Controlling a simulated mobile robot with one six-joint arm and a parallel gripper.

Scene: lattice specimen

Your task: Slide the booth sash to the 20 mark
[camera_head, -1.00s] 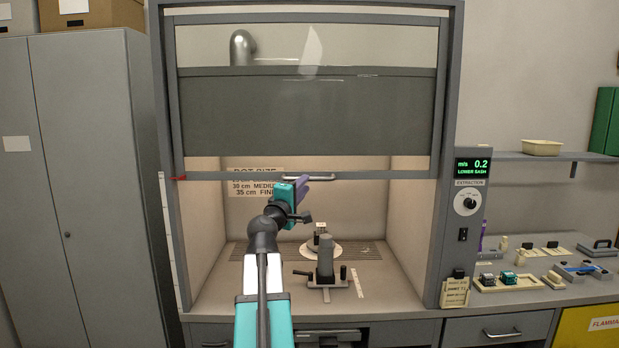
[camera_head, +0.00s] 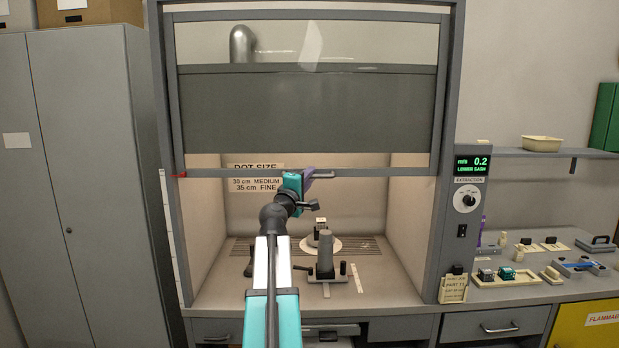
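The booth sash (camera_head: 310,111) is a framed glass panel, raised, with its bottom rail across the upper part of the booth opening. A light bar handle (camera_head: 324,175) is on the bottom rail. My gripper (camera_head: 305,178) is at the left end of this handle; its fingers are small and partly hidden, so I cannot tell whether they grip it. A red pointer (camera_head: 181,174) sits at the left end of the rail. A pale scale strip (camera_head: 170,222) runs down the booth's left side; its numbers are unreadable here.
A stand with a grey cylinder (camera_head: 325,258) and a round white plate (camera_head: 322,245) are inside the booth. A sign (camera_head: 256,185) on the back wall is partly covered by my arm. The display (camera_head: 473,163) reads 0.2 and "LOWER SASH". A tall cabinet (camera_head: 85,170) stands at left.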

